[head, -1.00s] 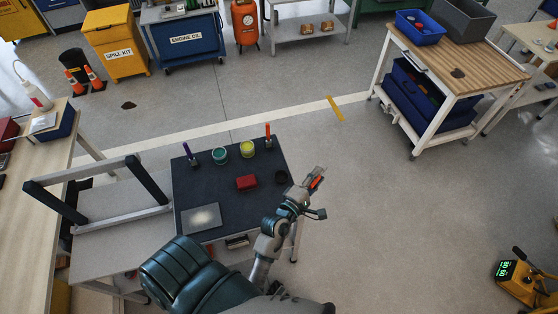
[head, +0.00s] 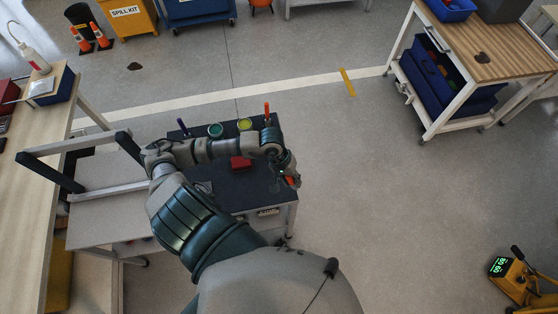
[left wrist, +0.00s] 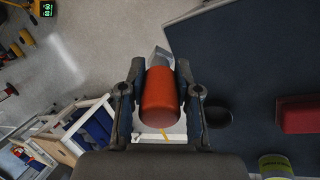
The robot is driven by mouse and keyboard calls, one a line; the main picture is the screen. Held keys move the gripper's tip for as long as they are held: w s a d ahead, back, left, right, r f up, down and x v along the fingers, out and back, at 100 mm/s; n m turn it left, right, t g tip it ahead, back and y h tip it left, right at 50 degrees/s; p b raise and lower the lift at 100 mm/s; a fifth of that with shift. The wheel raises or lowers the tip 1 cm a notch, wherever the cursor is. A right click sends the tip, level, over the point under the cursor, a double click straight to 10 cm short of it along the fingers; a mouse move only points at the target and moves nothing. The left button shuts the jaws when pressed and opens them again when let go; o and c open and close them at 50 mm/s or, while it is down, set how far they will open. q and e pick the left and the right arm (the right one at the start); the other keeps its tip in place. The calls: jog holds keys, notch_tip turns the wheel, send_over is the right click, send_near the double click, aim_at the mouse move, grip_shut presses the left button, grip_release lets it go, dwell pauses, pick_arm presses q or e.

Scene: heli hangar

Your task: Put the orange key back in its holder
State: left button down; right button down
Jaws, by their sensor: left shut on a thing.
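My left gripper (head: 289,178) is shut on the orange key (left wrist: 160,97), over the right edge of the dark-topped table (head: 240,193). In the left wrist view the key's rounded orange handle sits between the two fingers (left wrist: 160,105), with a grey metal part beyond it. A second orange-handled item (head: 267,111) stands upright near the table's back right; its lower part is hidden by my arm. A purple-handled item (head: 183,127) stands at the back left. A dark round piece (left wrist: 217,114) lies on the table beside the gripper; I cannot tell whether it is a holder.
A red box (left wrist: 299,115), a teal pot (head: 215,130) and a yellow-green pot (head: 244,124) stand on the table. A grey frame (head: 85,160) is at its left. A wooden-topped cart (head: 480,50) stands at the right; the floor between is clear.

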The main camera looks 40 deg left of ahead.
pick_arm(q)
jog(key=s+a, duration=0.1)
jog(key=a, duration=0.1)
jog(key=s+a+f+m+y, duration=0.1)
jog(key=s+a, duration=0.1)
jog(key=s+a+y, duration=0.1)
jog(key=a, duration=0.1)
jog(key=shift+s+a+f+m, duration=0.15)
jog(key=shift+s+m, duration=0.05)
jog(key=shift+m, duration=0.1)
jog(key=s+a+r+m+y, duration=0.15)
jog(key=s+a, duration=0.25)
jog(key=a, duration=0.5)
jog(key=shift+n+y, duration=0.25)
jog(key=w+d, duration=0.1)
jog(key=w, duration=0.4)
jog(key=w+d+f+p, duration=0.1)
jog(key=w, duration=0.3)
jog(key=w+d+f+p, duration=0.1)
jog(key=w, duration=0.4)
jog(key=shift+w+d, duration=0.15)
jog(key=shift+w, duration=0.2)
jog(key=shift+d+f, duration=0.1)
jog(key=shift+d, duration=0.05)
jog(key=shift+d+f, duration=0.1)
jog(key=shift+f, duration=0.25)
notch_tip(320, 180, down, 2)
jog(key=shift+f+p, duration=0.15)
jog(key=shift+p, duration=0.15)
jog(key=shift+f, duration=0.1)
